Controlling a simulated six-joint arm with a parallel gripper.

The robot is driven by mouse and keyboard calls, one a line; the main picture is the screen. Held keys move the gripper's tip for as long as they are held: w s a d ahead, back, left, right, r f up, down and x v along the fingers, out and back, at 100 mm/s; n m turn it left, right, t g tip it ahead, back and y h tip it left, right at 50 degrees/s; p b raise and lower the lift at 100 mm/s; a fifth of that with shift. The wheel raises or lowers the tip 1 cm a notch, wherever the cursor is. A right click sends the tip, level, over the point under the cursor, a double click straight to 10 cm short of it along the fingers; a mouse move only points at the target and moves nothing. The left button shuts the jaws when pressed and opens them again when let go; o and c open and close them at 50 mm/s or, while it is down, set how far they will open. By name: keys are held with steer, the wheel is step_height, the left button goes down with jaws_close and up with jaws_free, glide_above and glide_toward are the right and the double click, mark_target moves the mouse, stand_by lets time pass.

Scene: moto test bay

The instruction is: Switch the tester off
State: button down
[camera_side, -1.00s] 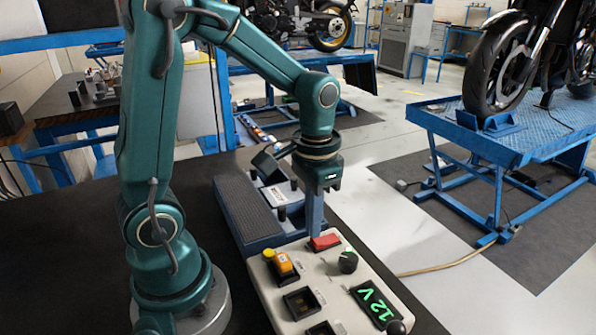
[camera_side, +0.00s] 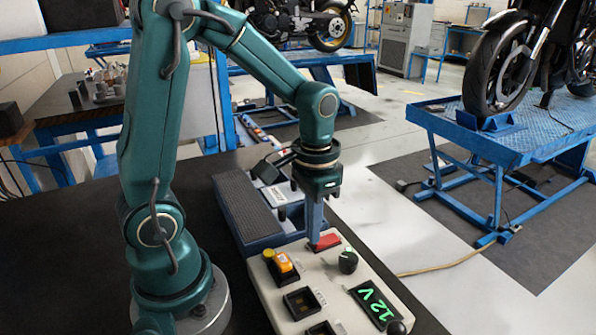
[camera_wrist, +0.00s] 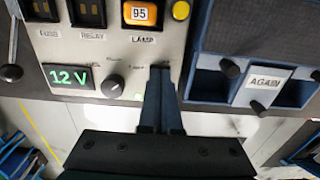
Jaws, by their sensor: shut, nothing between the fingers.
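The tester (camera_side: 345,290) is a pale box with a green display (camera_side: 374,304) lit "12 V"; the display is also in the wrist view (camera_wrist: 70,78). Its red rocker switch (camera_side: 328,242) is at the far edge. A dark knob (camera_side: 348,261) sits beside it. My gripper (camera_side: 315,241) is shut and empty, pointing down, its fingertips at the left part of the red switch. I cannot tell whether they press it. In the wrist view the gripper (camera_wrist: 161,70) hides the switch.
An orange lamp part (camera_side: 281,262) marked 95 and a yellow button (camera_wrist: 181,10) are on the tester, with dark fuse and relay sockets (camera_side: 302,302). A blue tray (camera_side: 250,228) adjoins its far end. A black lever knob (camera_wrist: 11,73) stands at the display end.

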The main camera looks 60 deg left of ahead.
steer(key=shift+f, duration=0.55)
stand_by(0.4)
step_height(320, 180, up, 7)
stand_by(0.7)
steer(key=s+d+r+t, duration=0.3)
steer(key=s+t, duration=0.2)
steer(key=s, duration=0.2)
steer(key=shift+d+t, duration=0.3)
steer(key=shift+d, duration=0.1)
